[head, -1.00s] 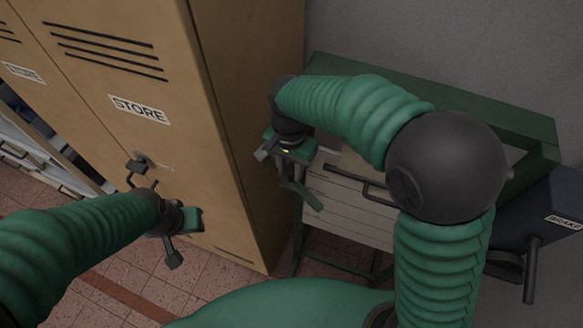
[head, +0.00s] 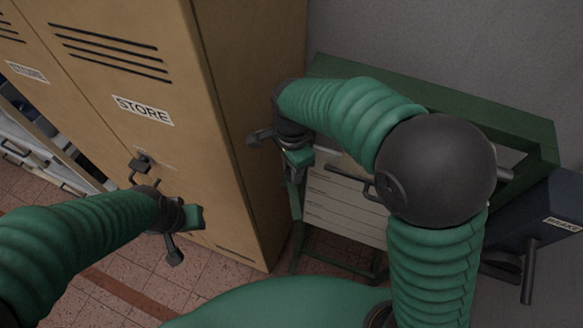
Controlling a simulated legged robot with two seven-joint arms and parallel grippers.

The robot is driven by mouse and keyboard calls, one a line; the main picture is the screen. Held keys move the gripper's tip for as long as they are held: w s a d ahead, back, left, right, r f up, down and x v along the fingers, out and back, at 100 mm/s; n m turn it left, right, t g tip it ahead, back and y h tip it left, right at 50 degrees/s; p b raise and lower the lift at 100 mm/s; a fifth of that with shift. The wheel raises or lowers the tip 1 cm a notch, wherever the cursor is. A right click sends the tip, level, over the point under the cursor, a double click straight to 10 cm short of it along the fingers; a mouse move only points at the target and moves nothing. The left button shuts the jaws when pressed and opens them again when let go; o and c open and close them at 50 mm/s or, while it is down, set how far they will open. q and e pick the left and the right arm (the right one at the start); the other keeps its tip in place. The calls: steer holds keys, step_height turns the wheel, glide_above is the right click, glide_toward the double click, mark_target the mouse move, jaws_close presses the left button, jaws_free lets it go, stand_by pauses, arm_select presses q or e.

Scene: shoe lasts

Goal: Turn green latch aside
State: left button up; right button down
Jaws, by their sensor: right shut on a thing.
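The green latch (head: 294,192) is a narrow bar at the left edge of the pale drawer front (head: 345,213), hanging almost upright. Its upper end is hidden by my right gripper (head: 297,159), which is shut on it. My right arm arches over the green-framed drawer cabinet and covers part of its front. My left gripper (head: 192,218) hangs in front of the tan locker, well left of the latch and apart from it. Its fingertips are too unclear to tell whether they are open.
The tan locker (head: 225,120) marked STORE stands close left of the drawer cabinet. A dark drawer handle (head: 350,181) sticks out near my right arm. A dark blue box (head: 550,215) with a lever stands at the right. Red tiled floor (head: 135,285) lies below.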

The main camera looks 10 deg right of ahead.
steer(key=shift+w+r, duration=0.15)
steer(key=shift+w, duration=0.05)
steer(key=c, duration=1.2)
jaws_free()
steer(key=shift+o, duration=0.5)
steer(key=shift+d+f, duration=0.1)
steer(key=shift+f, duration=0.1)
steer(key=shift+r, duration=0.3)
step_height(320, 180, up, 16)
steer(key=b, duration=0.3)
steer(key=shift+w, duration=0.15)
